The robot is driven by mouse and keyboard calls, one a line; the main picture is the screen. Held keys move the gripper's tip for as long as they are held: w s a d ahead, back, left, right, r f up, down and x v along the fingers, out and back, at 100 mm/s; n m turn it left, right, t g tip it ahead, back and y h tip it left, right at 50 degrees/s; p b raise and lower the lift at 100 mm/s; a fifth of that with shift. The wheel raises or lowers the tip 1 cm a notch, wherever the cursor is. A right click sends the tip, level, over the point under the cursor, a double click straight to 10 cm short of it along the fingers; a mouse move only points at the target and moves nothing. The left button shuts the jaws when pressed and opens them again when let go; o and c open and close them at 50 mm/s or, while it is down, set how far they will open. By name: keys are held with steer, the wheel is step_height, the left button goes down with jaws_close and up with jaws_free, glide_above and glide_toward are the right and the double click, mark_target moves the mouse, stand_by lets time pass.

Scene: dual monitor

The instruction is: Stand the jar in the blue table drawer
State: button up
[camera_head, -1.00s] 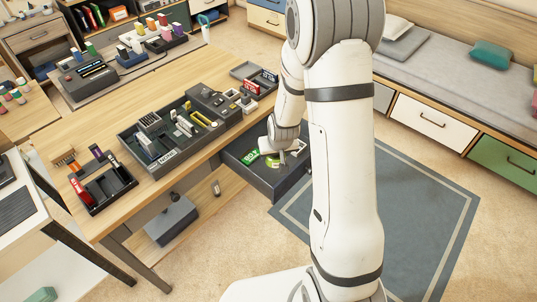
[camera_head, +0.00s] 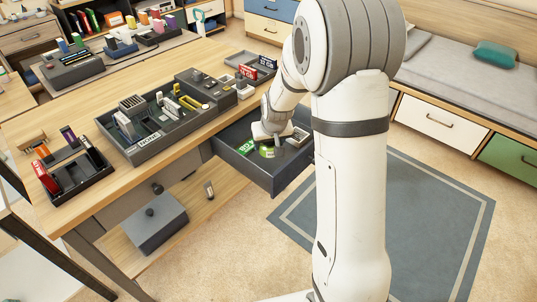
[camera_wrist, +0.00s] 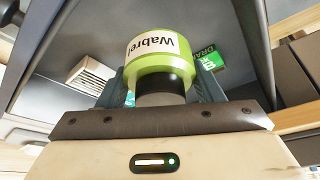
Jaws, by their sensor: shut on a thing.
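The jar is green with a pale "Wabrel" label and a dark end. In the wrist view the jar (camera_wrist: 155,62) sits between the two fingers of my gripper (camera_wrist: 162,92), its dark end towards the palm. In the head view my gripper (camera_head: 276,142) reaches down into the open dark blue-grey drawer (camera_head: 268,179), and the jar (camera_head: 267,152) shows as a small green patch under it. My gripper is shut on the jar. Whether the jar's base touches the drawer floor is hidden.
A green sign (camera_head: 246,147) lies inside the drawer near the jar. A pale slatted item (camera_wrist: 91,76) shows in the wrist view. The wooden desk (camera_head: 108,181) above holds a dark organizer (camera_head: 160,153). Open floor with a blue-grey rug (camera_head: 425,225) lies to the right.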

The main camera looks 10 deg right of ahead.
mark_target(271, 144)
steer(key=shift+f+b, duration=0.65)
steer(key=shift+f, duration=2)
steer(key=o, duration=1)
steer(key=shift+o, duration=0.2)
steer(key=shift+r, duration=0.3)
steer(key=p+v, duration=0.2)
steer(key=v, duration=0.9)
steer(key=shift+s+r+p, duration=0.15)
steer(key=shift+p, duration=0.2)
steer(key=s+r+g, duration=0.1)
steer(key=s+r, duration=0.2)
steer(key=s, duration=0.9)
steer(key=s+r+g, duration=0.1)
steer(key=s+r, duration=0.3)
steer(key=s, duration=0.8)
steer(key=shift+r+g, duration=0.15)
steer(key=shift+g, duration=0.25)
